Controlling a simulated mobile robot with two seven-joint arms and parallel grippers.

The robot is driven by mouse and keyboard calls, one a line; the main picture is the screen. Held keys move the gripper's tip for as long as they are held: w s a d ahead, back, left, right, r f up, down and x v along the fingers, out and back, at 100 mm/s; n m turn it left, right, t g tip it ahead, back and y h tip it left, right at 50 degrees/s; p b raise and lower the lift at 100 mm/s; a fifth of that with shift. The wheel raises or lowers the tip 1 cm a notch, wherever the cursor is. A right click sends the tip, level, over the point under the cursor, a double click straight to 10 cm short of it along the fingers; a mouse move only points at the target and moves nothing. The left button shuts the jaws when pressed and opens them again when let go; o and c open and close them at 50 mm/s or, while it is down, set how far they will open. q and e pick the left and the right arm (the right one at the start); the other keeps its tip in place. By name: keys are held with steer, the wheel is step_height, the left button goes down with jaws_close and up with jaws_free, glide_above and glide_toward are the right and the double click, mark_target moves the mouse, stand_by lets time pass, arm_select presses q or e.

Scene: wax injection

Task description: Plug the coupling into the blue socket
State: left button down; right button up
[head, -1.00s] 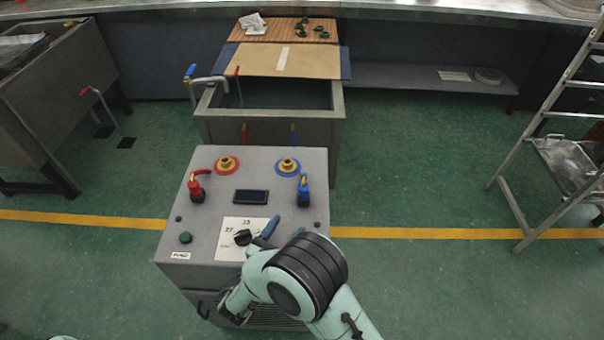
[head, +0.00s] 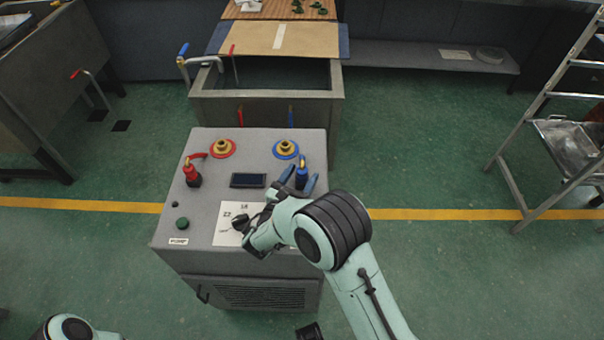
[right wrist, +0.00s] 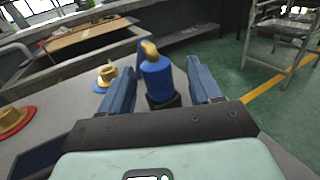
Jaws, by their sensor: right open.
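The blue coupling (head: 302,177), with a brass elbow on top, stands upright at the right side of the grey machine top. The blue socket (head: 285,149), a brass fitting on a blue ring, is just behind and left of it. My right gripper (head: 298,181) is open, its blue fingers on either side of the coupling. In the right wrist view, the coupling (right wrist: 157,82) stands between the two fingers with visible gaps, and its lower part is in a dark holder. The socket (right wrist: 105,76) is beyond the left finger. My left gripper is out of view.
A red coupling (head: 192,174) and red socket (head: 222,148) are on the machine's left side. A dark display (head: 248,180), a paper sheet (head: 229,233) and a green button (head: 182,223) are also on top. An open tank (head: 265,107) stands behind the machine.

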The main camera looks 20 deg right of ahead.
mark_target(306, 167)
steer(key=x, duration=0.3)
steer(key=shift+w+d, duration=0.15)
steer(key=shift+w, duration=0.1)
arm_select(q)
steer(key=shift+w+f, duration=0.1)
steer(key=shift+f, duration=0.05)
arm_select(e)
steer(key=shift+r, duration=0.1)
steer(key=c, duration=1.1)
steer(key=shift+o, duration=0.2)
